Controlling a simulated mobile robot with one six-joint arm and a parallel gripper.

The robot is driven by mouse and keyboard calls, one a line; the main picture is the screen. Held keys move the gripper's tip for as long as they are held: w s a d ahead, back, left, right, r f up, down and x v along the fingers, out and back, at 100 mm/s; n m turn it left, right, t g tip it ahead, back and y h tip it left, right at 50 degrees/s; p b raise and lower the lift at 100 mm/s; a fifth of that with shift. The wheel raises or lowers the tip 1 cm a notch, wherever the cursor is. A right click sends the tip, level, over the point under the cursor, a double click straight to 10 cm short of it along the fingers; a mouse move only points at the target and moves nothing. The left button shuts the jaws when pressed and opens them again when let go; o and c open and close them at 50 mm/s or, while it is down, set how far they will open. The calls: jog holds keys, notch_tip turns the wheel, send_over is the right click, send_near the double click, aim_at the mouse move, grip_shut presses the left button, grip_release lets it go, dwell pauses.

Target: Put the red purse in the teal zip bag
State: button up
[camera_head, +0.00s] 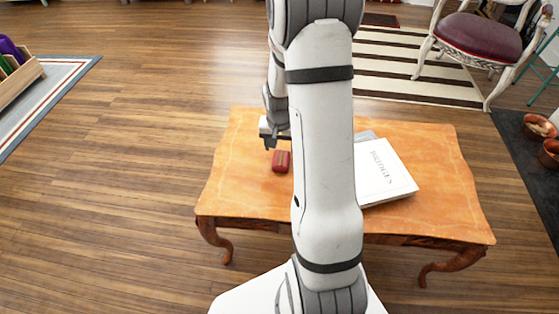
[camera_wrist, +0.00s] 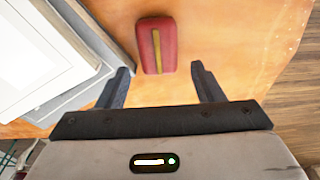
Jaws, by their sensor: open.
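The red purse (camera_head: 281,161) lies on the wooden table, left of my arm in the head view. In the wrist view the purse (camera_wrist: 156,45) is a small red block with a yellowish stripe, just beyond the fingertips and between their lines. My gripper (camera_head: 270,144) is above the table beside the purse; in the wrist view its two fingers (camera_wrist: 161,70) are apart with nothing between them. I see no teal zip bag in either view; my arm hides part of the table.
A large white book (camera_head: 383,172) lies on the table (camera_head: 240,190) right of my arm, with a grey item partly under it. In the wrist view the book (camera_wrist: 35,45) is close to the left finger. The table's left part is clear. A chair (camera_head: 480,40) stands at back right.

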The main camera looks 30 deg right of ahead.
aim_at(281, 158)
jog(key=f+b, duration=0.1)
jog(key=f, duration=0.3)
jog(key=f+b, duration=0.1)
jog(key=f, duration=0.1)
jog(key=shift+w+d+f+b, duration=0.15)
jog(key=shift+d+f+b, duration=0.15)
jog(key=shift+f, duration=0.1)
jog(key=shift+r, duration=0.1)
jog(key=shift+c, duration=0.5)
jog(key=c, duration=0.8)
